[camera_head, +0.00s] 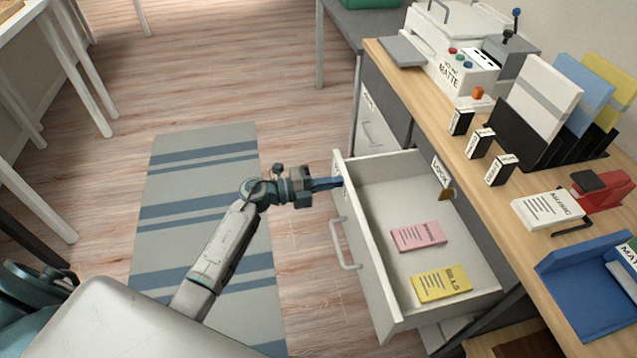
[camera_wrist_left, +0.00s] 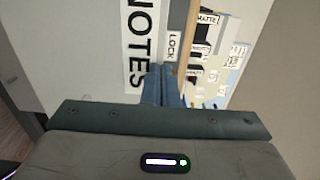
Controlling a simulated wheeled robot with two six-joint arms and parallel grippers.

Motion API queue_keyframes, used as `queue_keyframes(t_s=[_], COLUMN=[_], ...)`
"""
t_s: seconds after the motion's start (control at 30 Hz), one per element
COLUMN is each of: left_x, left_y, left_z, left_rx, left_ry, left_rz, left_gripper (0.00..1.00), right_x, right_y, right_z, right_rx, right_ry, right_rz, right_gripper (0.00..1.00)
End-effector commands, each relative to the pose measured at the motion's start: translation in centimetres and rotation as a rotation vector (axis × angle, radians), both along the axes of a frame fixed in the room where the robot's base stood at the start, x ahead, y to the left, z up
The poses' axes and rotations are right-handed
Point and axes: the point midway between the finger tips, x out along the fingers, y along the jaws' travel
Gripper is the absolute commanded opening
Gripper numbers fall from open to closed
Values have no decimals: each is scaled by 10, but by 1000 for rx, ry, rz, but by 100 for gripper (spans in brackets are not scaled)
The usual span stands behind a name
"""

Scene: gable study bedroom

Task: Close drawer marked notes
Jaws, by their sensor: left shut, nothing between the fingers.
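The white drawer (camera_head: 384,296) under the wooden desk is pulled out, with its handle (camera_head: 345,245) on the front. In the left wrist view its front carries a label (camera_wrist_left: 141,45) reading NOTES. My left gripper (camera_head: 338,183) is shut with nothing between its fingers, at the far upper corner of the drawer front. In the left wrist view its blue fingertips (camera_wrist_left: 162,85) are close to the front, beside the label; I cannot tell whether they touch it. A pink pad (camera_head: 418,237) and a yellow pad (camera_head: 441,283) lie in the drawer. My right gripper is not in view.
A LOCK tag (camera_head: 441,171) stands at the drawer's inner side below the desk edge (camera_head: 428,117). Another drawer front (camera_head: 371,126) farther along looks shut. The desktop holds a machine, small boxes and a file rack. A striped rug (camera_head: 200,200) covers open floor at left.

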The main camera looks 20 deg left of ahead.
Motion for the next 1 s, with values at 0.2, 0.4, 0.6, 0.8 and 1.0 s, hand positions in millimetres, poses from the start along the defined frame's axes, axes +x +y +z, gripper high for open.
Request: queue_keyframes(t_s=[0.2,0.4,0.6,0.8,1.0], left_x=[30,59,82,97,103], left_y=[-45,-88,-122,-143,-152], left_z=[4,2,1,1,1], left_rx=[-6,-5,-4,-2,-1], left_ry=[-2,-1,-1,-1,0], left_rz=[0,-2,-1,-1,1], left_gripper=[0,0,0,0,0], right_x=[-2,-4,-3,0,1], right_y=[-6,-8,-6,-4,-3], right_z=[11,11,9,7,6], right_rx=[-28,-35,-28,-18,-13], right_ry=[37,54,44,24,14], right_rz=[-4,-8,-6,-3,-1], right_gripper=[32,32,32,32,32])
